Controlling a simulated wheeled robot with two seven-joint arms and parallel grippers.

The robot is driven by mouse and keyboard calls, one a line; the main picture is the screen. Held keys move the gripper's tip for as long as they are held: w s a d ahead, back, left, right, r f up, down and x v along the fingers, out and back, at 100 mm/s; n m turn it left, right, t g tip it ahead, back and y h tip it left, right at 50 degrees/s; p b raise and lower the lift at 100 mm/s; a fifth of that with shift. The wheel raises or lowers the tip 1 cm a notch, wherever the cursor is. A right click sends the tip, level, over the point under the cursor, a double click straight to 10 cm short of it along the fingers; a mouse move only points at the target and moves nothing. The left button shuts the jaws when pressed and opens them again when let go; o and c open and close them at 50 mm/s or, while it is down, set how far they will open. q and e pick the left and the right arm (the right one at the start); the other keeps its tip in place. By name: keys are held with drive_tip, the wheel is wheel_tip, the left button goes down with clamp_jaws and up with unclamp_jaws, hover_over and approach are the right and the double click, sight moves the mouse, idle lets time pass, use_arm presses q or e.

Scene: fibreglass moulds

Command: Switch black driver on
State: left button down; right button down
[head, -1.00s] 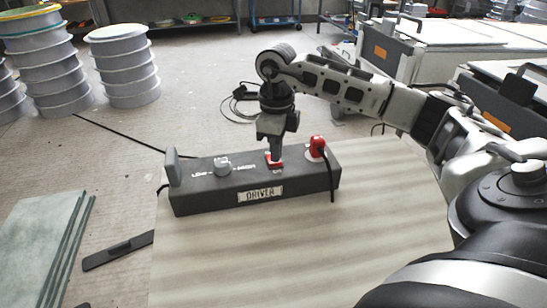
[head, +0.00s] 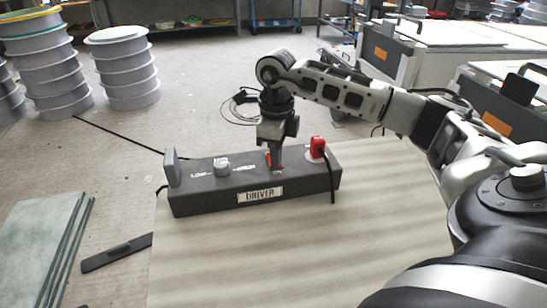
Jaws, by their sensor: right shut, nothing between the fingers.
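The black driver (head: 215,200) is a long dark box with a "DRIVER" label on its front, lying on a pale striped board. A grey knob (head: 221,167) marked low to high is on its top. To the right of the knob is a red switch (head: 268,158), partly hidden by my right gripper. My left gripper is not in view.
The pale board (head: 300,250) is clear in front of the driver. Glass-like sheets (head: 40,240) and a dark flat bar (head: 117,252) lie at left. Stacked grey moulds (head: 123,70) stand behind. White cabinets (head: 440,60) are at back right.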

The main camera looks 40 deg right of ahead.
wheel_tip(320, 180, up, 7)
drive_tip(key=p, duration=0.5)
drive_tip(key=shift+p, duration=0.3)
idle(0.4)
